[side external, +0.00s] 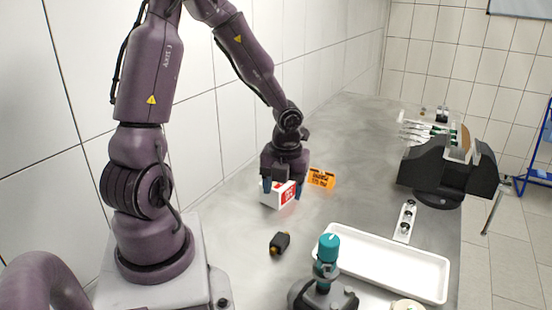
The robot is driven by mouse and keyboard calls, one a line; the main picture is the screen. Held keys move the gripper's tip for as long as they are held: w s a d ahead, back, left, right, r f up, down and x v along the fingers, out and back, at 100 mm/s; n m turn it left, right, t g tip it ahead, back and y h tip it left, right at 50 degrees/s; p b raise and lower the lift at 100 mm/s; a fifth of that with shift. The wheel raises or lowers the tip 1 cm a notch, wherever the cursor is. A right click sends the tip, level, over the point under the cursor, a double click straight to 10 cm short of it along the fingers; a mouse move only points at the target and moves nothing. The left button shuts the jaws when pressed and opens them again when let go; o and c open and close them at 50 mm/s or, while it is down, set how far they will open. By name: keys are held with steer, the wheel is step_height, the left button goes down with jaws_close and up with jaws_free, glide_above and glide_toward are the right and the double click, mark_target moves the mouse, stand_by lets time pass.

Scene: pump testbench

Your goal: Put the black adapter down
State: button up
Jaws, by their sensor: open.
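A small black piece with yellowish ends (280,243), which looks like the black adapter, lies on the grey table in front of my arm. My gripper (283,187) is open, pointing down, farther back on the table and away from this piece. Its fingers are at a white box with a red label (279,196). I cannot tell whether they touch the box. The far side of the box is hidden by the gripper.
An orange block with dark lettering (321,178) stands just right of my gripper. A white tray (440,262), a teal-topped device (328,248) and a plate with several round fittings (405,222) are at the front right. A black machine (420,172) stands farther right.

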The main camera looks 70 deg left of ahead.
steer(key=s+d+r+n+t, duration=0.3)
steer(key=d+r+n, duration=0.4)
steer(key=r+n, duration=0.3)
steer(key=s+d+r+n+t+h, duration=0.1)
steer(key=s+d+r+n+t, duration=0.1)
steer(key=d+r+n, duration=0.4)
step_height(320, 180, up, 4)
steer(key=s+n, duration=0.1)
steer(key=n, duration=0.7)
steer(key=shift+s+d+t, duration=0.25)
steer(key=shift+d+t, duration=0.1)
steer(key=shift+t, duration=0.05)
